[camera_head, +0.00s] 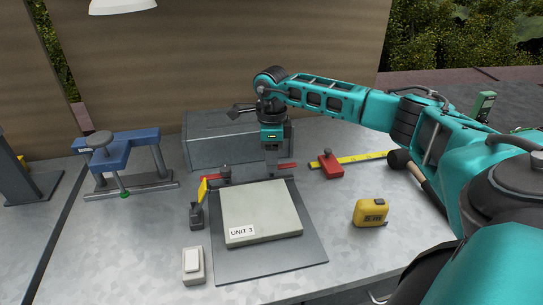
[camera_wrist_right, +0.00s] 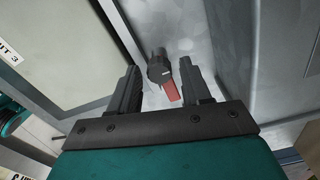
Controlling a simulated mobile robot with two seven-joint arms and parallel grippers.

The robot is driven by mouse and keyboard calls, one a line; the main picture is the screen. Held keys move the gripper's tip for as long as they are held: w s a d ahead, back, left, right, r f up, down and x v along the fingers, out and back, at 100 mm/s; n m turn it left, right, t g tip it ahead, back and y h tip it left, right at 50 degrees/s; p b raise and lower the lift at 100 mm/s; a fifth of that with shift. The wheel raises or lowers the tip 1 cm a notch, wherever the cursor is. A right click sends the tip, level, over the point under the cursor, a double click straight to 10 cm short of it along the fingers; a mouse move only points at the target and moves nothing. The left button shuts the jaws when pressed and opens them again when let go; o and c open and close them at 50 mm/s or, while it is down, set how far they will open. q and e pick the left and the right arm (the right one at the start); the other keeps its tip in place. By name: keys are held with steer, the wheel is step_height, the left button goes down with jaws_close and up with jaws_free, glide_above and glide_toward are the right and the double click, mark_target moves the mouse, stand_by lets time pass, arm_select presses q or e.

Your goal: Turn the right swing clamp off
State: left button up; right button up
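The right swing clamp has a dark round post and a red arm (camera_head: 288,166) and stands at the far right corner of the dark base plate (camera_head: 302,262). My right gripper (camera_head: 277,172) points down at it and hides much of it. In the right wrist view the clamp's dark post (camera_wrist_right: 159,69) with its red arm (camera_wrist_right: 171,91) shows in the gap between the two open fingers. I cannot tell whether a finger touches it. A pale slab labelled UNIT 3 (camera_head: 262,208) lies on the plate. Another clamp (camera_head: 214,178) with a red arm stands at the far left corner. My left gripper is not in view.
A grey box (camera_head: 205,150) stands close behind the plate. A red block with a dark knob (camera_head: 330,164), a yellow rule (camera_head: 365,157) and a tape measure (camera_head: 370,212) lie to the right.

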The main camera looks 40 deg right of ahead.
steer(key=shift+o, duration=0.5)
step_height(320, 180, up, 13)
steer(key=shift+f, duration=0.1)
stand_by(0.7)
